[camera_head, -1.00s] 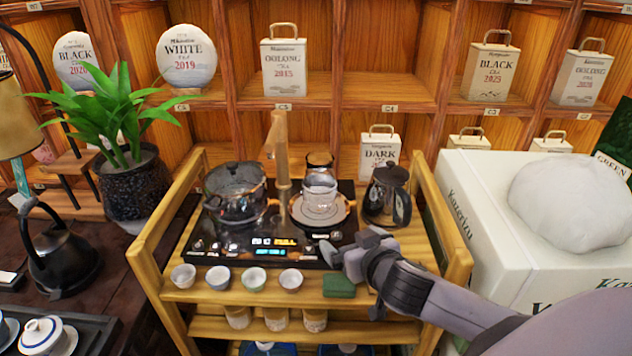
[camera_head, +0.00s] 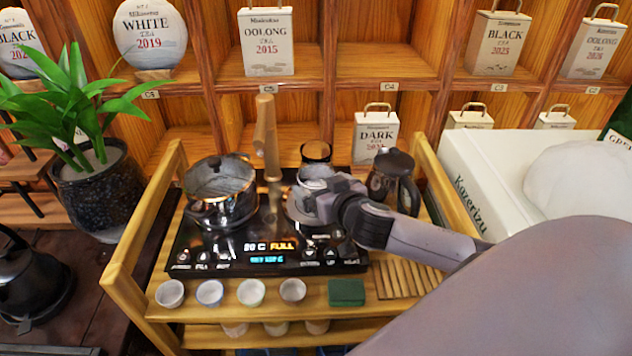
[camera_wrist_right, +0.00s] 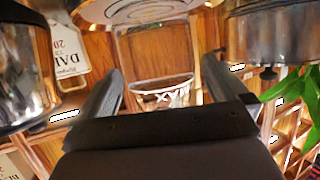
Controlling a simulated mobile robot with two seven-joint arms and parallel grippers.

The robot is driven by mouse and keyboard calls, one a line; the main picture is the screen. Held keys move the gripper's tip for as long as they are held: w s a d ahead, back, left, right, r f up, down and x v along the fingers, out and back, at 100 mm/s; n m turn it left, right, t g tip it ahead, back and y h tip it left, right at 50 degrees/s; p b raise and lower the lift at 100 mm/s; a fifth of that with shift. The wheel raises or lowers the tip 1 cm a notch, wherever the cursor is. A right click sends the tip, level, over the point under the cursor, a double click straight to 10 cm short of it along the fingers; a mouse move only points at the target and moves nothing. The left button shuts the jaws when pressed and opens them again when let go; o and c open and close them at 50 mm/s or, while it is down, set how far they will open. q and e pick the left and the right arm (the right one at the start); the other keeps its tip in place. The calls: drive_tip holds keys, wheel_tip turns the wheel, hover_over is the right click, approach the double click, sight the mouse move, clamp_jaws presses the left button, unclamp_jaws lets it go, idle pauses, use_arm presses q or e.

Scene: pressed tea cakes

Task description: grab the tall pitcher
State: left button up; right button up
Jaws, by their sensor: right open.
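The tall pitcher (camera_head: 317,172) appears to be the clear glass vessel on the round right-hand plate of the black stove. In the head view my right gripper (camera_head: 318,203) is in front of it and hides its lower part. In the right wrist view, which is upside down, the see-through pitcher (camera_wrist_right: 155,55) shows between the two spread fingers of my right gripper (camera_wrist_right: 162,85). Its rim points down in that picture. The gripper is open; I cannot tell whether either finger touches the glass. My left gripper is not in view.
A lidded glass pot (camera_head: 220,190) stands left of a wooden-topped spout (camera_head: 266,135). Several small cups (camera_head: 251,292) and a green block (camera_head: 346,292) line the front.

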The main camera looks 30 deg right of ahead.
drive_tip(key=shift+x, duration=1.95)
drive_tip(key=shift+f, duration=0.15)
drive_tip(key=c, duration=1)
drive_tip(key=shift+d, duration=0.1)
drive_tip(key=c, duration=0.4)
drive_tip(key=shift+o, duration=0.2)
drive_tip(key=shift+r, duration=0.3)
